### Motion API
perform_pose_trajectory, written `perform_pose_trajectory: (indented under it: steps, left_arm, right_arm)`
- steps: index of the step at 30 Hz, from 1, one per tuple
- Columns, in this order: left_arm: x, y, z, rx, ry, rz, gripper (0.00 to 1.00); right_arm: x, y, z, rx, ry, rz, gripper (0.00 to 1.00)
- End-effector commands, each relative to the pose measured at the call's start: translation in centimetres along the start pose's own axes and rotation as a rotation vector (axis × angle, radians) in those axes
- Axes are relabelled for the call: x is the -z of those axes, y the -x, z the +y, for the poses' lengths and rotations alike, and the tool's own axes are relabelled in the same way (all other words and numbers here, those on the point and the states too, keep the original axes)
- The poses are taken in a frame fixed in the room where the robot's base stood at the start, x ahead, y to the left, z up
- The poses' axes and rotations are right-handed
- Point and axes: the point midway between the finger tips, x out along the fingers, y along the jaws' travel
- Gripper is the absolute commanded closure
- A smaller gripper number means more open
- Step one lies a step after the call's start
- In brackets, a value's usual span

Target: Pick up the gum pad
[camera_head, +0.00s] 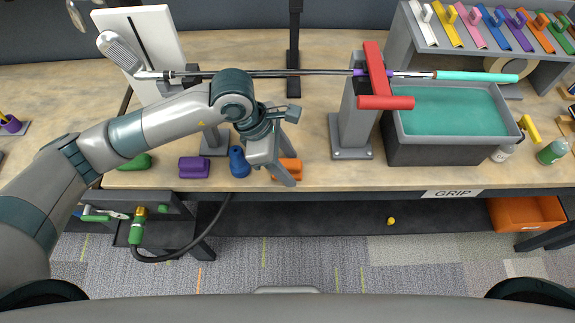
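My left gripper (289,145) is open, with its fingers spread over the front of the bench and nothing visible between them. An orange block (291,167) lies on the bench beside the lower finger and is partly hidden by it. A purple block (194,167) of similar size lies further left. A green piece (136,162) lies at far left, partly behind my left arm. I cannot tell for sure which of these is the gum pad. My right gripper is not in view.
A golf club (320,72) is clamped across the bench in a vise with a red handle (385,102). A grey tray (450,154) with green liquid stands to the right, near bottles (552,152).

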Motion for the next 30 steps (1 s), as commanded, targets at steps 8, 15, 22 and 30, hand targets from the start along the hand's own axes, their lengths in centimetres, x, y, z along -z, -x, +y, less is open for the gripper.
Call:
perform_pose_trajectory:
  steps: [8,15,22,30]
  left_arm:
    - [0.0,0.0,0.0,0.000,0.000,0.000,0.83]
    - [-0.1,0.3,0.0,-0.001,0.000,0.000,0.83]
    - [-1.0,2.4,0.1,-0.002,-0.001,-0.001,0.83]
    - [-3.1,7.3,0.1,-0.004,-0.003,-0.001,0.83]
  right_arm:
    - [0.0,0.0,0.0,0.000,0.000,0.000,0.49]
    - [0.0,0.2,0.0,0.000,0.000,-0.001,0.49]
    - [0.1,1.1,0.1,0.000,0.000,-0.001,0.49]
    - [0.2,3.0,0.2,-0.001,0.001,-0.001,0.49]
